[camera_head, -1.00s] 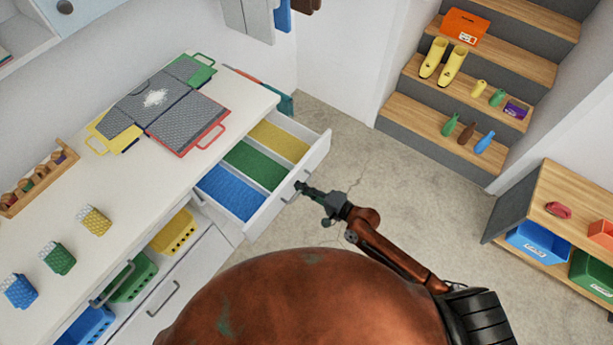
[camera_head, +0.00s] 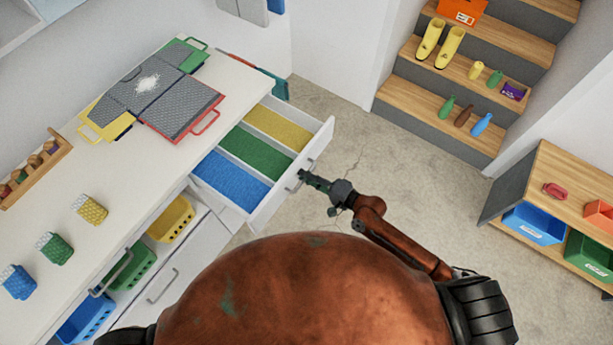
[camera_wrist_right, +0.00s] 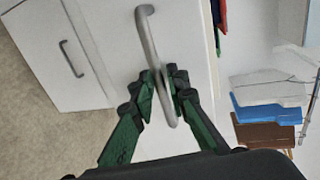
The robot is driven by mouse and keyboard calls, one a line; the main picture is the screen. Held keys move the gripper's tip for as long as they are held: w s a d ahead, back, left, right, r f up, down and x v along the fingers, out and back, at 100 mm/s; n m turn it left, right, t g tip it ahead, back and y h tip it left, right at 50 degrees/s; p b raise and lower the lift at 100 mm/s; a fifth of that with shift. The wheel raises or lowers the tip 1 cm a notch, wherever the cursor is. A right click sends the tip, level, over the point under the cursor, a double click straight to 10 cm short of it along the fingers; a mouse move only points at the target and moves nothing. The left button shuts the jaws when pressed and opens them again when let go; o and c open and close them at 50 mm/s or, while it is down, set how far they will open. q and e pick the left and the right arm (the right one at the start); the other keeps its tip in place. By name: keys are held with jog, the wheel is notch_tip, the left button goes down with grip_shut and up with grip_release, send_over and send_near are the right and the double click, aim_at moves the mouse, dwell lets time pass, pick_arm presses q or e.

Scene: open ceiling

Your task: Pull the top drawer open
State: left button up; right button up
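The top drawer (camera_head: 297,176) of the white counter stands well out, showing blue, green and yellow compartments inside. Its grey bar handle (camera_head: 294,184) is on the white front; it also shows large in the right wrist view (camera_wrist_right: 147,38). My right gripper (camera_head: 306,177) is at this handle, its arm coming from the lower right. In the wrist view, the green and black fingers (camera_wrist_right: 165,84) are closed around the lower part of the handle, one on each side. My left gripper is not in view.
Below are coloured baskets and a closed lower drawer front (camera_head: 170,285). Stairs (camera_head: 440,125) and a wooden shelf (camera_head: 560,190) stand right. The floor (camera_head: 390,180) between is clear.

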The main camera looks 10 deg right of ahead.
jog(key=v, duration=1.2)
dwell(0.3)
jog(key=w+d+f+n+h, duration=0.1)
jog(key=d+f+h, duration=0.2)
jog(key=d+f, duration=0.5)
jog(key=w+d+f+n+h, duration=0.25)
jog(key=d+f, duration=0.25)
jog(key=f, duration=0.6)
jog(key=s+d+f+n+g+h, duration=0.1)
jog(key=s+d+f+h, duration=0.1)
jog(key=s+d+f, duration=0.35)
jog(key=s+d+f+g+h, duration=0.1)
jog(key=s+d+f+h, duration=0.15)
jog(key=f, duration=0.65)
jog(key=s+d+f+n+g+h, duration=0.1)
jog(key=s+d+f+n+g, duration=0.15)
jog(key=s+f, duration=1.05)
jog(key=s+a+f+n+g, duration=0.1)
jog(key=s+a+f+g, duration=0.1)
jog(key=s, duration=1)
jog(key=s+a+f+n+g, duration=0.1)
jog(key=s+a+f+g, duration=0.2)
jog(key=s, duration=0.9)
jog(key=shift+a+f+n+h, duration=0.2)
jog(key=shift+f+n+h, duration=0.2)
jog(key=shift+f, duration=0.05)
